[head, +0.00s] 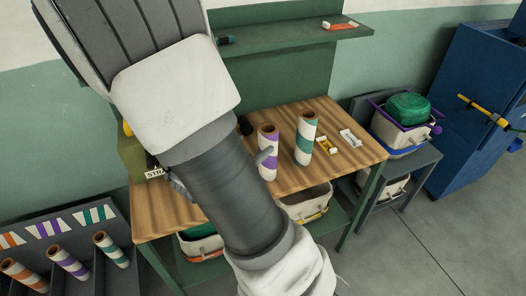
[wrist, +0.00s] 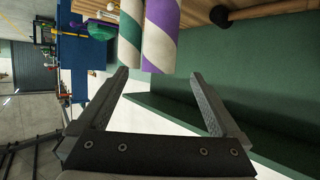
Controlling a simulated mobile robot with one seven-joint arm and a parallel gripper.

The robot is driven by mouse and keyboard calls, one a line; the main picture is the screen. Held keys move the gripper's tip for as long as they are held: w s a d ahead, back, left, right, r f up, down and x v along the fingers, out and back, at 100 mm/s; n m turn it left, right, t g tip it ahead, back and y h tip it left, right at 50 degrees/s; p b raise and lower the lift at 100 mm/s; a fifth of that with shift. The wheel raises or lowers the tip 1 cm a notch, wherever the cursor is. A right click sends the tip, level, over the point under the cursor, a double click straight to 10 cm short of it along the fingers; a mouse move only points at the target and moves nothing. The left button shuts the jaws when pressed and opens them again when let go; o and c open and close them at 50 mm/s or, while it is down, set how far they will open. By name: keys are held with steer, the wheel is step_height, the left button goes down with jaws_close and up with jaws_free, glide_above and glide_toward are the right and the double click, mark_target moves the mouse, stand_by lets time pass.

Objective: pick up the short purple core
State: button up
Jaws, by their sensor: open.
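A purple-and-white striped core (head: 268,163) stands upright on the wooden workbench (head: 345,150) in the head view. A green-and-white core (head: 305,142) stands just right of it. In the wrist view the purple core (wrist: 160,38) and the green core (wrist: 130,35) appear side by side at the top. My gripper (wrist: 158,74) is open and empty. The purple core's end appears between its fingertips in the picture; I cannot tell the depth gap. In the head view my arm hides most of the gripper; one grey finger shows beside the purple core.
Another purple-striped core (head: 67,262) lies in a rack at lower left, between an orange one (head: 22,273) and a green one (head: 110,249). A yellow item (head: 326,145) and a white item (head: 350,138) lie right on the bench. A green shelf (head: 290,37) overhangs its back.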

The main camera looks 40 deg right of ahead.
mark_target(263, 139)
steer(key=b+x, duration=0.1)
steer(key=x, duration=0.6)
steer(key=shift+a+f, duration=0.1)
steer(key=b+x, duration=0.1)
steer(key=x, duration=0.5)
steer(key=shift+r, duration=0.25)
jaws_close()
